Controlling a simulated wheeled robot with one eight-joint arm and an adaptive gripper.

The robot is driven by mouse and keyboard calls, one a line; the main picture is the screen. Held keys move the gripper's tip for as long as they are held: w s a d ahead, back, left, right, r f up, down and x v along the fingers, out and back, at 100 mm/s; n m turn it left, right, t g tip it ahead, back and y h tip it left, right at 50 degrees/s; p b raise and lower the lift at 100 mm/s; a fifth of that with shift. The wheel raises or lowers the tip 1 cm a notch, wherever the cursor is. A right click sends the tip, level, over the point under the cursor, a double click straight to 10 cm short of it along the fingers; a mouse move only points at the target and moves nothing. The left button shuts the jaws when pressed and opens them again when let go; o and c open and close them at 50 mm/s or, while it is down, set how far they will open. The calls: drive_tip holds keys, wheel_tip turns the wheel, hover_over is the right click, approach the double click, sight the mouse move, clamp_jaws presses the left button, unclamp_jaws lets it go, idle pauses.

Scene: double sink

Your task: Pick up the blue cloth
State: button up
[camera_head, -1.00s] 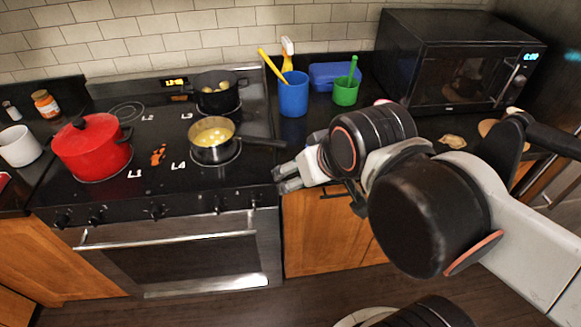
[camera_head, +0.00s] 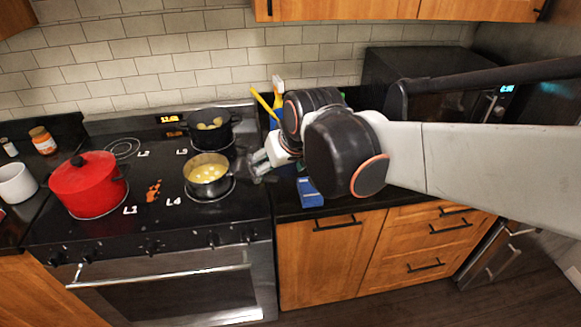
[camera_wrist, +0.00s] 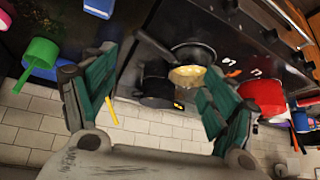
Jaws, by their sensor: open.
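A small folded blue item (camera_head: 310,192), which looks like the blue cloth, lies on the black counter near its front edge, right of the stove. A blue patch at the top of the wrist view (camera_wrist: 98,8) appears to be the same item. My gripper (camera_head: 258,166) is left of it, by the stove's right edge near the handle of the pot of yellow food. In the wrist view my gripper (camera_wrist: 160,85) has its two green-padded fingers spread, with nothing held between them. The gripper and the cloth are apart.
The pot of yellow food (camera_head: 208,175), a black pot (camera_head: 209,130) and a red pot (camera_head: 88,184) stand on the stove. A microwave (camera_head: 400,65) is behind my arm.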

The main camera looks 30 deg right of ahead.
drive_tip(key=w+d+f+m+g+h, duration=0.1)
drive_tip(key=w+d+f+m, duration=0.1)
drive_tip(key=w+d+f, duration=0.4)
drive_tip(key=m+g, duration=0.1)
approach(310, 188)
drive_tip(key=b+x, duration=0.3)
drive_tip(key=x, duration=0.2)
drive_tip(key=shift+w+a+f, duration=0.15)
drive_tip(key=shift+w+a, duration=0.05)
drive_tip(key=shift+w, duration=0.05)
drive_tip(key=shift+g, duration=0.3)
drive_tip(key=b+x, duration=0.2)
drive_tip(key=x, duration=0.2)
drive_tip(key=shift+w+d+f, duration=0.1)
drive_tip(key=shift+w+d, duration=0.1)
drive_tip(key=shift+d, duration=0.05)
drive_tip(key=shift+f, duration=0.2)
drive_tip(key=shift+s, duration=0.15)
drive_tip(key=c, duration=1.2)
drive_tip(key=shift+c, duration=0.2)
